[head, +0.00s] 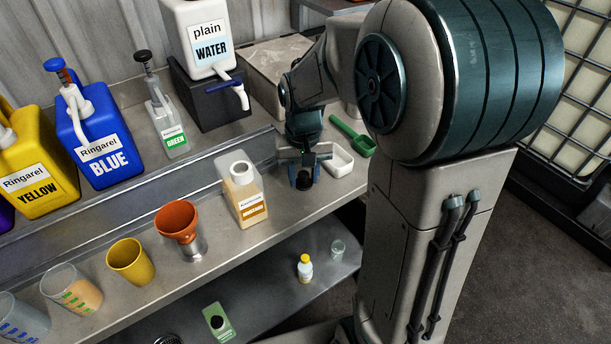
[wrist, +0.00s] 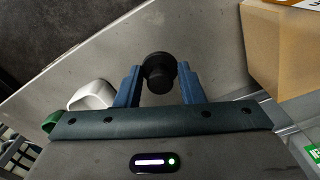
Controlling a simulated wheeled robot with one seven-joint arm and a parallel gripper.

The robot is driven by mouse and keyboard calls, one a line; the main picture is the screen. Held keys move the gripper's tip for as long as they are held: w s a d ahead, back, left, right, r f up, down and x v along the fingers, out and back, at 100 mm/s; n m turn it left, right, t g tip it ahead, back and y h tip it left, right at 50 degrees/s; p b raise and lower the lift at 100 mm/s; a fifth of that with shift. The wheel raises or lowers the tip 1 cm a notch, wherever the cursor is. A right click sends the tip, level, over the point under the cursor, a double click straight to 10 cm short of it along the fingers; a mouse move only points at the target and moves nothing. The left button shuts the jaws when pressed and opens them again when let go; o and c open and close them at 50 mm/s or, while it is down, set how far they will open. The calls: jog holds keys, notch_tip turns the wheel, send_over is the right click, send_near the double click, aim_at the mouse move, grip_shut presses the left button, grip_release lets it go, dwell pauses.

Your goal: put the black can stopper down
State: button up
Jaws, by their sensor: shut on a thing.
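The black can stopper (head: 304,183) is between the blue fingers of my gripper (head: 303,176), over the bench near its front edge. In the wrist view the stopper (wrist: 159,70) shows as a round black disc with a narrower knob, between the fingertips of my gripper (wrist: 160,84). My gripper is shut on it and points down. I cannot tell whether the stopper touches the bench top. An uncapped bottle of amber liquid with an orange label (head: 241,190) stands left of my gripper; part of it also shows in the wrist view (wrist: 285,50).
A white scoop or tray (head: 339,160) and a green scoop (head: 353,138) lie right of my gripper. An orange funnel (head: 177,220) and yellow cup (head: 130,262) stand farther left. The water canister (head: 205,40) is behind. Bare bench top (wrist: 205,50) surrounds the stopper.

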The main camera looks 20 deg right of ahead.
aim_at(304, 174)
jog(key=shift+f, duration=0.6)
jog(key=shift+f, duration=0.1)
jog(key=o, duration=1)
jog(key=shift+c, duration=0.2)
notch_tip(304, 174, up, 12)
jog(key=s+f+t, duration=0.2)
jog(key=s+f, duration=0.2)
jog(key=s, duration=0.9)
jog(key=shift+s+d+f+n+t+p, duration=0.2)
jog(key=shift+s+n+t+p, duration=0.1)
jog(key=shift+n+t, duration=0.1)
